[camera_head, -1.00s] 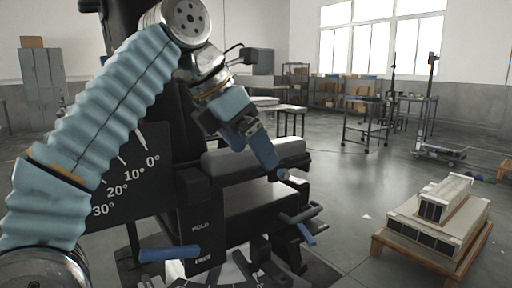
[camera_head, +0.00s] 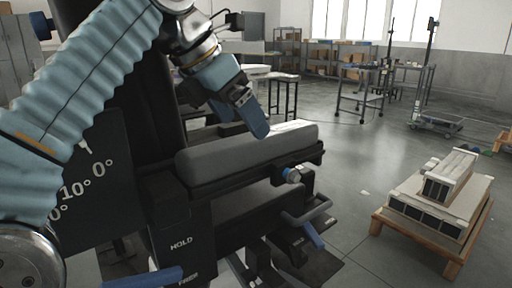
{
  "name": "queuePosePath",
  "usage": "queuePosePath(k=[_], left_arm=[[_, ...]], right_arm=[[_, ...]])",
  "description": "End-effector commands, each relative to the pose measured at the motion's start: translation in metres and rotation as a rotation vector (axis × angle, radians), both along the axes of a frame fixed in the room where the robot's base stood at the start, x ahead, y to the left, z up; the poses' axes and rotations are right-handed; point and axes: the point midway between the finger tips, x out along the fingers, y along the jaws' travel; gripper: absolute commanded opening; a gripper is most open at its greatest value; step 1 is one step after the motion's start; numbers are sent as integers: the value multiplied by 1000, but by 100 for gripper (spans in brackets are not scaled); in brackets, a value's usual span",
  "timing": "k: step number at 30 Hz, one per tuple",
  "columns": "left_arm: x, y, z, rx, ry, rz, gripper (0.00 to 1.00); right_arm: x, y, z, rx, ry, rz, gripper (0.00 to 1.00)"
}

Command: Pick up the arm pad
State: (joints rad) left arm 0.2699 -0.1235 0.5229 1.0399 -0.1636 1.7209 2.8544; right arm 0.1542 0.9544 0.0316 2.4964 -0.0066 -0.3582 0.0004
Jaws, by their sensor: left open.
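The arm pad (camera_head: 247,149) is a long grey padded block on a black support, in the middle of the head view. It lies level on the side of a black seat-like machine. My left gripper (camera_head: 256,122) is above and behind the pad's middle, with its blue fingers pointing down. It is open, and nothing shows between the fingers. From this angle I cannot tell whether a finger touches the pad's far side. My right gripper is out of the picture.
The black machine carries an angle scale (camera_head: 84,181), a HOLD panel (camera_head: 181,243) and a handle with a blue grip (camera_head: 312,235). A wooden pallet with white boxed units (camera_head: 436,205) stands at the right. The floor between is clear. Shelves and carts stand farther back.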

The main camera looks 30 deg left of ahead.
Motion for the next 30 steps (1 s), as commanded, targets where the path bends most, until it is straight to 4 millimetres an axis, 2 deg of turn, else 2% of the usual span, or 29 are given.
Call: queuePosePath(k=[9,17,30], left_arm=[[19,-15,-37,1,2,1,94],[21,-16,-41,0,0,1,94],[21,-16,-40,0,-1,1,32]], right_arm=[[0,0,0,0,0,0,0],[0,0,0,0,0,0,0],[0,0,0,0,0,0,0]])
